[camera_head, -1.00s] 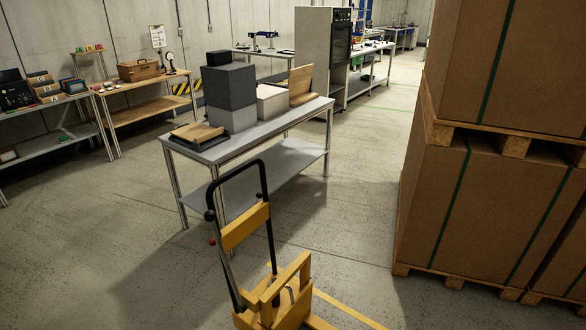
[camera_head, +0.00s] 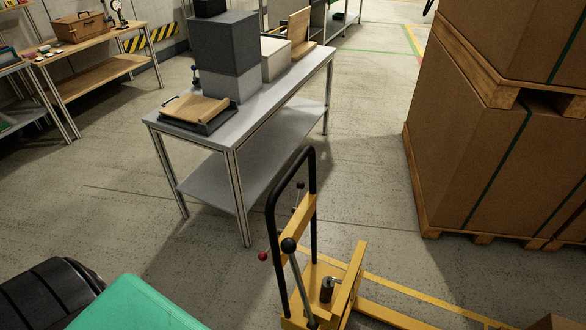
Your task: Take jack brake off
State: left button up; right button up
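A yellow pallet jack (camera_head: 320,285) with a black looped handle (camera_head: 309,170) stands on the floor at the bottom centre. A grey lever with a black ball knob (camera_head: 288,245) rises beside the handle. A small red knob (camera_head: 263,256) shows just left of it. Smaller black knobs show behind the handle bar. I cannot tell for sure which of these is the brake, or whether it is on. Neither of my grippers shows in the picture.
A grey metal table (camera_head: 225,125) with grey blocks and a wooden tray stands behind the jack. Strapped brown cartons (camera_head: 490,150) on wooden pallets stand at right. A black ribbed thing and a green shape (camera_head: 135,308) fill the lower left corner. Floor between table and cartons is clear.

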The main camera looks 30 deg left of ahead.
aim_at(300, 185)
jog(key=i+j+z, duration=0.1)
jog(key=j, duration=0.4)
jog(key=i+j, duration=0.15)
jog(key=j, duration=0.4)
jog(key=i+j+z, duration=0.15)
jog(key=j, duration=0.85)
jog(key=i+j+z, duration=0.15)
jog(key=j, duration=0.4)
jog(key=i+j+u, duration=0.1)
jog(key=j+u, duration=0.25)
jog(key=j, duration=0.2)
